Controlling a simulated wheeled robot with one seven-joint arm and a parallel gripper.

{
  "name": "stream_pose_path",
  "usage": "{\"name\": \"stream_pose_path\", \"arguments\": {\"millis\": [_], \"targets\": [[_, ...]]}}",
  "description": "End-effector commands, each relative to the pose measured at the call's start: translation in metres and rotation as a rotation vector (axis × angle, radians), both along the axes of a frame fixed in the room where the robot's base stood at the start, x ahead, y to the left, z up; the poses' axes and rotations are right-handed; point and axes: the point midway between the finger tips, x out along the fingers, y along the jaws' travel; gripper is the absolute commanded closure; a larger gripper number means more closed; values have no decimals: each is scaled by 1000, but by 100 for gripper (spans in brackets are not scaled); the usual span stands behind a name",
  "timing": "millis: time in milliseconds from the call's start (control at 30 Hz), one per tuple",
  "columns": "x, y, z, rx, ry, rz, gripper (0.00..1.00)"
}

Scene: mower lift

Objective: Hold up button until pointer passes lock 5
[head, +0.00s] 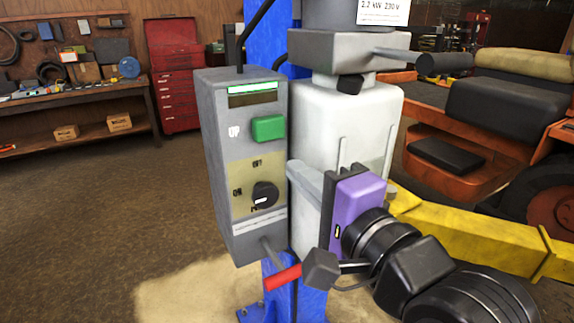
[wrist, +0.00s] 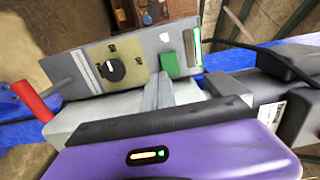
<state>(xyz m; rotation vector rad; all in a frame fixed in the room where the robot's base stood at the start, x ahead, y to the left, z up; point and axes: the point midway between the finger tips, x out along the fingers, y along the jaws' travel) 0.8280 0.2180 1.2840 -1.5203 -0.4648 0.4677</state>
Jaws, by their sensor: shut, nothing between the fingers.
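The green UP button (head: 268,128) is on the front of a grey control box (head: 215,170), mounted on a blue post. In the wrist view the button (wrist: 169,64) stands out from the panel. My gripper (head: 294,170) is shut and empty, its grey fingers pointing at the box. Their tips are right of and below the button in the head view, and appear apart from it. I cannot make out a pointer or lock numbers in either view.
A black rotary knob (head: 265,195) sits below the button. A red-handled lever (head: 283,277) sticks out under the box. A white tank (head: 345,125) stands close behind my fingers. A yellow lift arm (head: 470,235) and an orange mower (head: 455,165) are on the right.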

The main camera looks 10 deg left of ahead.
Motion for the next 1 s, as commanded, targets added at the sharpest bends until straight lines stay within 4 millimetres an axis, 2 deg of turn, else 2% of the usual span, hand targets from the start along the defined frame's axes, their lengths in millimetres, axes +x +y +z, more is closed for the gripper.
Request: {"name": "stream_pose_path", "arguments": {"millis": [100,267,1000], "targets": [[-13,-9,-1,0,0,-2,100],[-21,-14,0,0,0,-1,100],[-22,-15,1,-20,-18,-1,100]]}}
